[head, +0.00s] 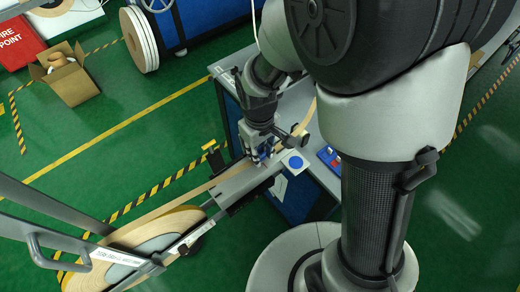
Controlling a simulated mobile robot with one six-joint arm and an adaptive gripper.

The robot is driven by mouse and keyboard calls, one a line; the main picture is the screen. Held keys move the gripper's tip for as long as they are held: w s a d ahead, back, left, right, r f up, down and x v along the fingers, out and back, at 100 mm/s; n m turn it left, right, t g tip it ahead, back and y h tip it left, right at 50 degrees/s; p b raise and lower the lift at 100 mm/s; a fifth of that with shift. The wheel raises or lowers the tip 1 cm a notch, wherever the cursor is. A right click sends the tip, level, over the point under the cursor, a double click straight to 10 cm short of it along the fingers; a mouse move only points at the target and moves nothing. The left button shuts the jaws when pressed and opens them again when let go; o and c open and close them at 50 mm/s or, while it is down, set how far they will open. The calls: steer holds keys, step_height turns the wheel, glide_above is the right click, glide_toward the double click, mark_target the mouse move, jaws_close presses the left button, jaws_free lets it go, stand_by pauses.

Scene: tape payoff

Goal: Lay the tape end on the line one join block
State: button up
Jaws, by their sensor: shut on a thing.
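My gripper (263,160) points down at the edge of the grey machine table (222,72). It is shut on the tan tape (172,203), though the arm and fingers hide the grip itself. The tape runs up from a large tan reel (150,236) at the lower left. A grey block or plate (240,186) lies right under and beside the fingers; I take it for the join block, but its line marking cannot be read. Another tan strip (304,118) curves behind my gripper on the table. Whether the tape end touches the block is hidden.
A blue disc on a white plate (295,163) and a red and blue button panel (330,158) sit right of my gripper. The grey reel stand frame (50,205) rises at left. An open cardboard box (68,80) stands on the green floor, which has clear room at left.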

steer(key=shift+f+b, duration=0.35)
steer(key=shift+f, duration=0.2)
steer(key=o, duration=1)
step_height(320, 180, up, 11)
steer(key=shift+f, duration=0.1)
steer(key=shift+r, duration=0.65)
steer(key=shift+r, duration=0.1)
